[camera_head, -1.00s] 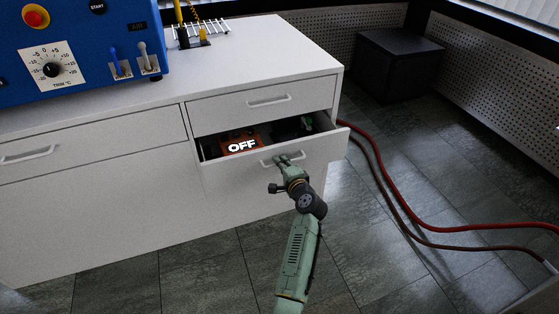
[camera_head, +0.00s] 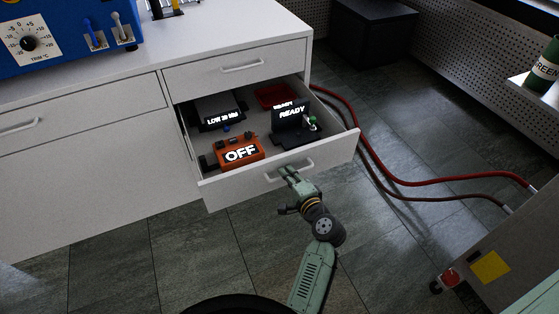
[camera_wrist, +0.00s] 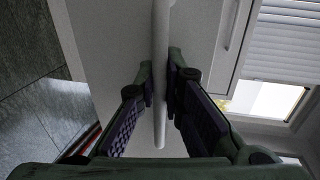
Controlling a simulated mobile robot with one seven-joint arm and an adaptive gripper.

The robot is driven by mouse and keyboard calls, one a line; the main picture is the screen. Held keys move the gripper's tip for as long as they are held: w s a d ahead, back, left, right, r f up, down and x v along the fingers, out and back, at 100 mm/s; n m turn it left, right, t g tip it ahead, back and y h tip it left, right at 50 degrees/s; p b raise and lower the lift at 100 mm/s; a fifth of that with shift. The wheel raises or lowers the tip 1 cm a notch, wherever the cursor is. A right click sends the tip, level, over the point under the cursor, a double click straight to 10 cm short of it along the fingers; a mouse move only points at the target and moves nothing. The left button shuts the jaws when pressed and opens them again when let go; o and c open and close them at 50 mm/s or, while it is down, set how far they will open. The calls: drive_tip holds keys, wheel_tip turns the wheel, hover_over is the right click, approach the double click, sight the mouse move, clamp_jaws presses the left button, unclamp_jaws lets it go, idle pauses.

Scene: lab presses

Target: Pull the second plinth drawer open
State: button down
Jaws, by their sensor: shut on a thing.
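The second plinth drawer (camera_head: 330,160) is the lower one in the right-hand stack of the white cabinet, and it stands well out with its contents in view. Its bar handle (camera_head: 303,163) is on the front panel. My gripper (camera_head: 287,172) is at this handle, shut on it. In the wrist view the handle (camera_wrist: 160,60) runs up the picture between the two fingers (camera_wrist: 159,95), with the pads close on both sides. Inside the drawer are an orange box reading OFF (camera_head: 237,153), a dark READY device (camera_head: 292,125), a device reading LOW 20 MIN (camera_head: 222,118) and a red tray (camera_head: 275,96).
The top drawer (camera_head: 215,75) above is closed. A blue machine (camera_head: 65,45) stands on the worktop. Red hoses (camera_head: 400,180) lie on the floor to the right. Floor left of my arm is clear.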

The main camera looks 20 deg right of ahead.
drive_tip(key=shift+f+v, duration=0.2)
drive_tip(key=shift+v, duration=0.8)
drive_tip(key=shift+f+v, duration=0.2)
drive_tip(key=shift+v, duration=0.75)
drive_tip(key=shift+s, duration=0.1)
drive_tip(key=c, duration=1.7)
unclamp_jaws()
drive_tip(key=shift+r, duration=0.1)
